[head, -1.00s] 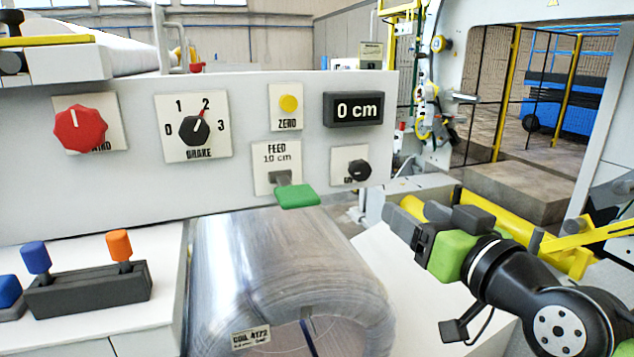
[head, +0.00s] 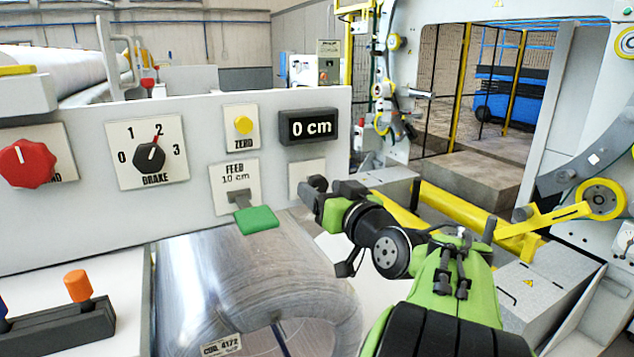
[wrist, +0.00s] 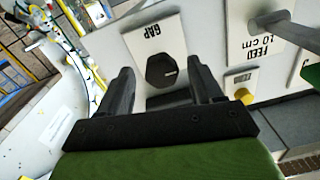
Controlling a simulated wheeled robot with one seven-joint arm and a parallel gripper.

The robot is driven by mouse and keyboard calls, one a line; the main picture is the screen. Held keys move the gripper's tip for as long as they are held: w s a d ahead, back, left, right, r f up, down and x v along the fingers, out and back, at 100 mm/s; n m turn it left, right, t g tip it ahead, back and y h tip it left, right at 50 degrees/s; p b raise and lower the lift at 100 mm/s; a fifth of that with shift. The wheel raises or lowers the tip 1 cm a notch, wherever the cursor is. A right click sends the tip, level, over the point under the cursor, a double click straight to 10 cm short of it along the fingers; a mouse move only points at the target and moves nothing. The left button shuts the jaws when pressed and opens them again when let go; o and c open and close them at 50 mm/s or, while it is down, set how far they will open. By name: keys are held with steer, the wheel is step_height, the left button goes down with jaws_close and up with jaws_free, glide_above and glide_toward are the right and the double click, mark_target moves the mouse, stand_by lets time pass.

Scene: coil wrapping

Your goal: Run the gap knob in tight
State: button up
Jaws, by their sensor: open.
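The black gap knob (wrist: 162,70) sits on a white plate marked GAP (wrist: 152,40) and shows between my two fingers in the wrist view. My gripper (wrist: 159,72) is open, one finger on either side of the knob. I cannot tell whether either finger touches it. In the head view my gripper (head: 312,190) is at the panel's lower right, in front of the gap plate (head: 306,171). It hides the knob there.
Left of my gripper, the green feed lever (head: 257,220) sticks out from the panel (head: 80,225) close by. A display (head: 308,126) reads 0 cm above. The brake dial (head: 149,157) points at 2. The wrapped coil (head: 245,280) lies below.

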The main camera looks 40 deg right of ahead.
steer(key=shift+w+d, duration=0.1)
steer(key=shift+w, duration=0.4)
steer(key=c, duration=1.1)
steer(key=shift+o, duration=0.2)
steer(key=shift+m, duration=0.3)
